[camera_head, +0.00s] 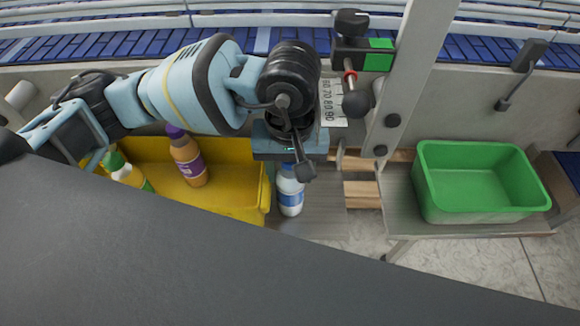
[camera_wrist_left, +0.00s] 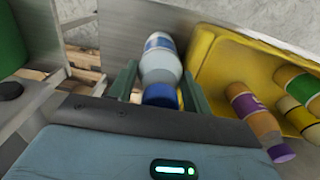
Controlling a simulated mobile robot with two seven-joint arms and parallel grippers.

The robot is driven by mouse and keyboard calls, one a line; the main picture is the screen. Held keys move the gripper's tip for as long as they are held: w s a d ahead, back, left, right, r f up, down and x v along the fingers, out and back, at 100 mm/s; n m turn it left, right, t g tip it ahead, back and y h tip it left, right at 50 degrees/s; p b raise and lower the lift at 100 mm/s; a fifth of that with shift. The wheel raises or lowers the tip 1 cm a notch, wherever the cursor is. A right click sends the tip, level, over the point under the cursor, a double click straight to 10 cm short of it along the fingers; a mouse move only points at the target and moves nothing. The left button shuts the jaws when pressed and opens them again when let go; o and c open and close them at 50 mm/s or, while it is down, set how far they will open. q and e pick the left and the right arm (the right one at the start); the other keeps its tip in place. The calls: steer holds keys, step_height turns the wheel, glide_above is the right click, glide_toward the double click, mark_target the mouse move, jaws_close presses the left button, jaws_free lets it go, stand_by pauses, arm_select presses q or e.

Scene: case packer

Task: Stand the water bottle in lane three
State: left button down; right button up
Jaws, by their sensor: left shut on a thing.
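My left gripper (camera_head: 289,166) is shut on the water bottle (camera_head: 290,196), a clear bottle with a blue and white label and a blue cap. The bottle hangs upright or nearly so below the gripper, just right of the yellow crate (camera_head: 262,190). In the left wrist view the water bottle (camera_wrist_left: 161,62) sits between the two fingers of the left gripper (camera_wrist_left: 160,88), cap towards me. I cannot tell whether its base touches the metal surface (camera_head: 325,205). Lane three cannot be made out. My right gripper is not in view.
An orange bottle (camera_head: 188,160) with a purple cap and a green-capped bottle (camera_head: 125,172) are in the yellow crate. A green bin (camera_head: 480,210) stands empty at the right. A metal post (camera_head: 400,80) and a clamp with black knobs (camera_head: 355,80) stand close right of my left gripper.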

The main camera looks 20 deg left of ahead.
arm_select(q)
steer(key=shift+f, duration=0.15)
steer(key=c, duration=0.6)
jaws_free()
steer(key=shift+c, duration=0.2)
steer(key=shift+r, duration=0.25)
step_height(320, 180, up, 11)
steer(key=shift+f+b, duration=0.15)
steer(key=shift+b, duration=0.3)
steer(key=shift+r, duration=0.55)
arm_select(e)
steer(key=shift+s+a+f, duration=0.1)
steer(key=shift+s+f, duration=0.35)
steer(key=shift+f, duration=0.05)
